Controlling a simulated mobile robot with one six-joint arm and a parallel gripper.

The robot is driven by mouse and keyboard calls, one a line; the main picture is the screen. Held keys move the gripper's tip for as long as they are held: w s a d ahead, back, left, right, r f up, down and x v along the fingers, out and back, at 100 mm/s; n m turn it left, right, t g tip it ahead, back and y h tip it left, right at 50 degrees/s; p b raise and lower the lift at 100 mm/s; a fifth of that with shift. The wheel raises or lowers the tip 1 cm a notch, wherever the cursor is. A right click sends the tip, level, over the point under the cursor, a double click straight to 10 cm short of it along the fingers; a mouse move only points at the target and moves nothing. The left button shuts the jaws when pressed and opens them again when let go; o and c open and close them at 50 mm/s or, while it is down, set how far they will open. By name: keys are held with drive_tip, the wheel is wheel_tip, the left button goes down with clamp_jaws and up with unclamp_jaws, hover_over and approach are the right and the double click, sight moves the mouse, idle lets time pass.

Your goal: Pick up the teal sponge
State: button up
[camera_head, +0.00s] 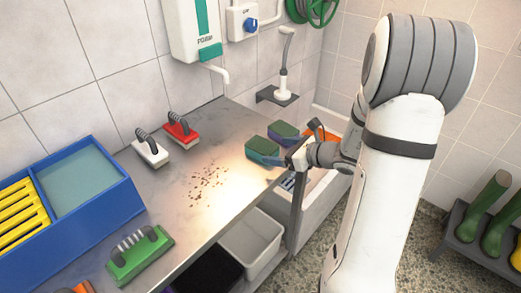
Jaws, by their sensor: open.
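The teal sponge (263,147) lies on the right end of the metal worktop, with a green top and a teal-blue side. A second sponge (283,130), green on top with a purple side, lies just behind it to the right. My gripper (290,151) is at the right of the teal sponge, close to its right end. The jaws are open, with nothing seen between them. The fingertips are small here and partly overlap the sponge area, so I cannot tell whether they touch it.
A red brush (182,131), a white brush (150,150) and a green brush (139,257) stand on the worktop. A blue divided tray (117,218) is at the left. An orange item (322,131) lies behind my gripper. Brown crumbs (207,187) dot the otherwise clear middle.

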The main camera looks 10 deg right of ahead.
sight(269, 148)
drive_tip(key=x, duration=0.7)
drive_tip(key=shift+w+f+p, duration=0.2)
drive_tip(key=shift+w+p, duration=0.15)
drive_tip(key=shift+w, duration=0.05)
drive_tip(key=shift+c, duration=0.2)
drive_tip(key=c, duration=1)
